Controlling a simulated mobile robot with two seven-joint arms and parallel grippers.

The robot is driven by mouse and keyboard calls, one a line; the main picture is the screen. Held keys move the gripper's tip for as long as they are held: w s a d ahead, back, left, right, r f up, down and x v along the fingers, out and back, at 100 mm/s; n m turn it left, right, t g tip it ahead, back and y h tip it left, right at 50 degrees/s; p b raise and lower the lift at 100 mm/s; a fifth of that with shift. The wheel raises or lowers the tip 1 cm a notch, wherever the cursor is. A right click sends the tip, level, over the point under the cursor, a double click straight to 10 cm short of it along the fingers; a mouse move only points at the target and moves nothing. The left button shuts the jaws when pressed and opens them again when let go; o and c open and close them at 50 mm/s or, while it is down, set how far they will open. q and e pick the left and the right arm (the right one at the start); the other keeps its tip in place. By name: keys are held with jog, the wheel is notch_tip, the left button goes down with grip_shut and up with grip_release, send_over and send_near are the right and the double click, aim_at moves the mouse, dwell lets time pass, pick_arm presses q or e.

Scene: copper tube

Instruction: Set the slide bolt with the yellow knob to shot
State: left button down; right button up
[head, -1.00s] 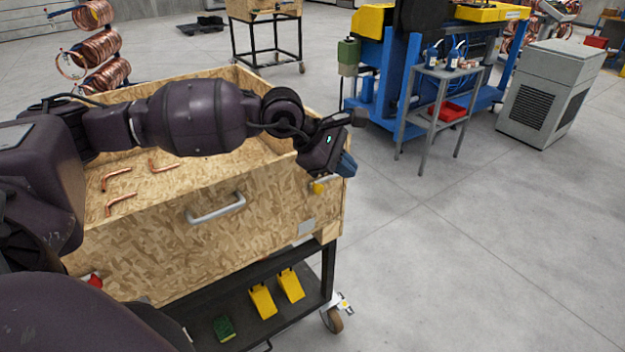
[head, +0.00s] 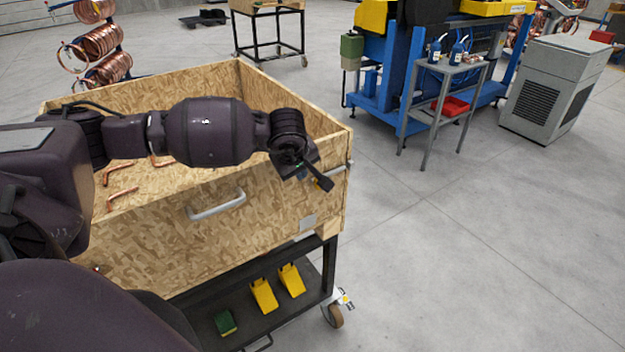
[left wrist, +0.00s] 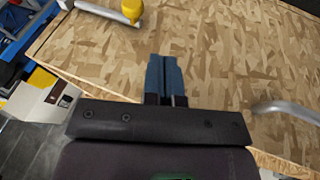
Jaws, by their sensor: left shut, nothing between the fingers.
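The slide bolt (head: 337,170) is a metal bar near the right end of the wooden crate's front wall, partly hidden by my left gripper in the head view. Its yellow knob (head: 316,184) shows just below the gripper there. In the left wrist view the yellow knob (left wrist: 132,8) is at the top edge, on the grey bar (left wrist: 108,16). My left gripper (left wrist: 164,60) has its blue fingers together and empty, over the crate's panel, apart from the knob. In the head view my left gripper (head: 303,179) is largely hidden behind its wrist. My right gripper is not seen.
The open crate (head: 150,235) holds several bent copper tubes (head: 122,195). Its grey handle (head: 217,204) sticks out left of the bolt. Below, a black shelf (head: 290,320) carries yellow wedges (head: 264,296) and a green sponge (head: 225,323). The floor to the right is clear.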

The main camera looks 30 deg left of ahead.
pick_arm(q)
jog(key=w+f, duration=0.1)
jog(key=f, duration=0.1)
jog(key=w+f, duration=0.3)
jog(key=f, duration=0.1)
jog(key=shift+w+d, duration=0.3)
jog(key=shift+w, duration=0.1)
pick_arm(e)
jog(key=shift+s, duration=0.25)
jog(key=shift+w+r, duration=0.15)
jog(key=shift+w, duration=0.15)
